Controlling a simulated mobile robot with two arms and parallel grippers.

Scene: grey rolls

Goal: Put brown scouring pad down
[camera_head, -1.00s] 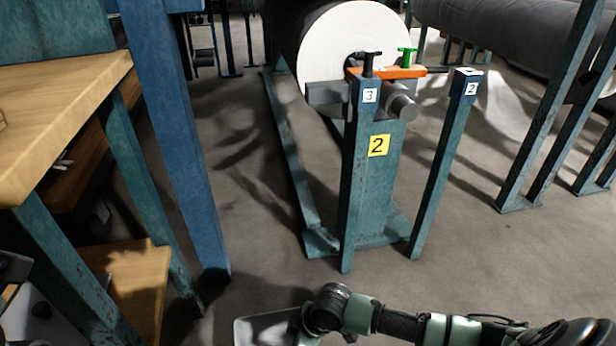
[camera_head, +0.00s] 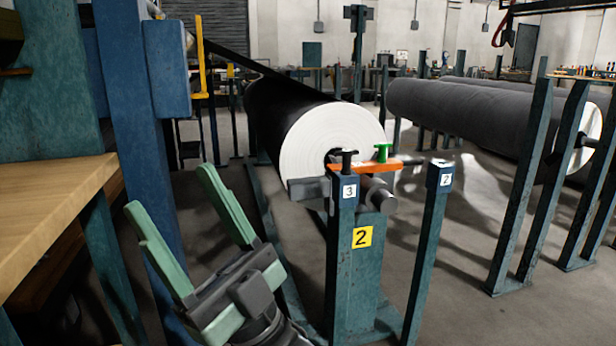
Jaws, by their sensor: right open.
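My right gripper (camera_head: 170,188) is raised at the lower left of the head view, its two green fingers pointing up and spread wide apart. Nothing shows between the fingers. It appears in front of the blue post and to the left of the near roll stand. No brown scouring pad can be made out in the head view. My left gripper is not in view.
A wooden tabletop (camera_head: 50,212) juts in at the left, beside a blue post (camera_head: 140,120). A large roll with a white end (camera_head: 325,140) rests on a teal stand (camera_head: 358,275) marked 2. Grey rolls (camera_head: 460,108) lie at the right. Bare floor (camera_head: 450,290) shows between the stands.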

